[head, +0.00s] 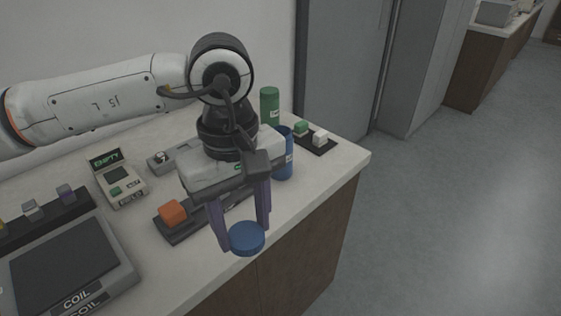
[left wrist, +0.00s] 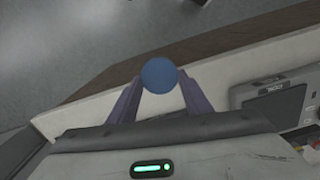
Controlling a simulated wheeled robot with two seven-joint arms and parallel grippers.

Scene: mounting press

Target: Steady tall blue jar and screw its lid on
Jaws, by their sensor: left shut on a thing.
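My left gripper (head: 241,231) is shut on a round blue lid (head: 247,238), held between its fingertips in front of the counter's front edge. The lid also shows between the fingers in the left wrist view (left wrist: 159,74). The tall blue jar (head: 284,158) stands upright on the counter, behind and to the right of the gripper, apart from the lid. The gripper body hides part of the jar's left side. My right gripper is in neither view.
A green jar (head: 269,104) stands behind the blue jar. A dark tray with green and white blocks (head: 320,138) lies to its right. An orange block (head: 173,213) on a dark base, a small meter (head: 118,180) and a coil plate (head: 62,268) stand left. Open floor (head: 440,210) lies right.

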